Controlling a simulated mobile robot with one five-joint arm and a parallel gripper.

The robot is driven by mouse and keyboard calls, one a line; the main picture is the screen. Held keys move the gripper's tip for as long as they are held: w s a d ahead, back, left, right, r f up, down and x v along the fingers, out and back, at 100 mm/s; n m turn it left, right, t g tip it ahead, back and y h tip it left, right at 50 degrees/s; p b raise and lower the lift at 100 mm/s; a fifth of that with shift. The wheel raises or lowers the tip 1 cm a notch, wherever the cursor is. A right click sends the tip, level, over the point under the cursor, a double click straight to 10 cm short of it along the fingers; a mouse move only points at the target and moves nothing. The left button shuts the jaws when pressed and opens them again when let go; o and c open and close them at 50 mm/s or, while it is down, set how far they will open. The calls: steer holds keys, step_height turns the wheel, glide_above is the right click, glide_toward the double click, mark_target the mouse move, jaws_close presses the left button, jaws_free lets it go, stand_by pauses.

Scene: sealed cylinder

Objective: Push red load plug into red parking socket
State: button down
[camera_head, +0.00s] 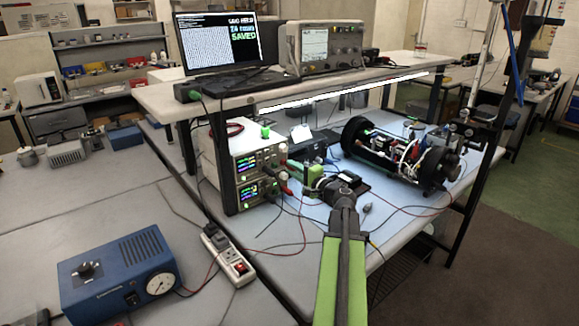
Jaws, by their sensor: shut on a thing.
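My gripper (294,179) reaches left from my black wrist and green arm, to the front of the stacked white power supplies (247,181). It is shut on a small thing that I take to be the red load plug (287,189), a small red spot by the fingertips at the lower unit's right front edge. The fingers and my wrist hide most of it. I cannot tell whether it touches a socket. The red parking socket is too small or hidden to make out.
A black open-framed cylinder (361,139) with wires lies at the right of the bench. Loose red and black leads (285,249) cross the bench front. A shelf (160,98) with laptop and oscilloscope overhangs the supplies. A power strip (228,255) and blue box (120,272) stand left.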

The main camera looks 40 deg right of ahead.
steer(key=s, duration=0.4)
steer(key=shift+s+a, duration=0.25)
stand_by(0.6)
stand_by(0.5)
